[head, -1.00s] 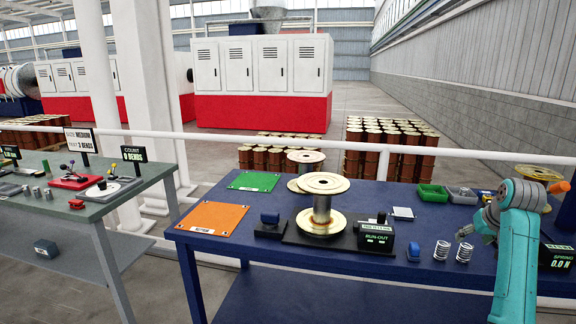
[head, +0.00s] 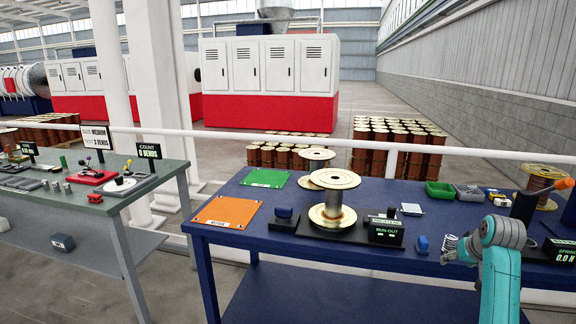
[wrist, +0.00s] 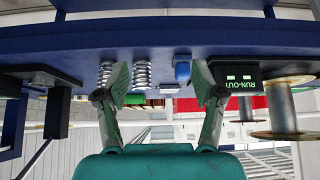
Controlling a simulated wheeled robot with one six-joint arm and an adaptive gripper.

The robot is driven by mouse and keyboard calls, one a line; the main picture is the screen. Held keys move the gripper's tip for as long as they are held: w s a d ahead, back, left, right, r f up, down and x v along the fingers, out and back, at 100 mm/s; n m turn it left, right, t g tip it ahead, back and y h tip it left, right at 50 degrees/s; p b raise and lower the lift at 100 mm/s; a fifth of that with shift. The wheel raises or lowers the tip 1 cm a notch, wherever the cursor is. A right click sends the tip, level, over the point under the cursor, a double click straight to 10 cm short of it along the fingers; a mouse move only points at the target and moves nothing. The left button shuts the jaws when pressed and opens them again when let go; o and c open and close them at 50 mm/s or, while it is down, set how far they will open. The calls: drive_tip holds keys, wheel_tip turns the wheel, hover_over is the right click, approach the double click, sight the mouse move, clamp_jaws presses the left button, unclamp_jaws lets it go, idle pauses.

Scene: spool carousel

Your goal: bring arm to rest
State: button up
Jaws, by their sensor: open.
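My arm (head: 502,265) is teal and stands at the right front of the blue workbench (head: 280,225) in the head view. Its end is bent over near the bench's front edge, beside the springs (head: 450,247), and partly covers them. In the wrist view my gripper (wrist: 160,92) is open, with its two green fingers apart and nothing held between them. That view is upside down, with the bench edge across the top. The springs (wrist: 141,74) appear near the left finger, and a small blue block (wrist: 183,70) appears near the right finger.
A metal spool (head: 333,205) stands on the run-out stand beside the RUN-OUT box (head: 385,232). Orange (head: 226,212) and green (head: 265,178) mats lie left. Green (head: 439,190) and grey (head: 468,192) bins stand behind my arm. A grey-green table (head: 130,200) is at far left.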

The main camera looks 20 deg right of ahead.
drive_tip(key=s+a+f+t, duration=0.2)
drive_tip(key=a+f, duration=1.4)
drive_tip(key=f, duration=0.2)
drive_tip(key=s+a+f+n+t, duration=0.1)
drive_tip(key=s+a+f, duration=0.35)
drive_tip(key=a, duration=0.25)
drive_tip(key=s+a+f+n+t, duration=0.1)
drive_tip(key=s+a+f, duration=0.3)
drive_tip(key=s+a, duration=0.25)
drive_tip(key=s+a+r+n+t+y, duration=0.1)
drive_tip(key=s+a+r+n+t, duration=0.1)
drive_tip(key=s+a, duration=1.25)
drive_tip(key=s+a+r+n+t+y, duration=0.1)
drive_tip(key=s+a+r, duration=0.3)
drive_tip(key=s+r, duration=0.9)
drive_tip(key=s+t+y, duration=0.1)
drive_tip(key=s, duration=0.3)
drive_tip(key=shift+a+r+n+t, duration=0.15)
drive_tip(key=shift+r+n+t, duration=0.15)
drive_tip(key=shift+n, duration=0.1)
drive_tip(key=shift+s, duration=0.1)
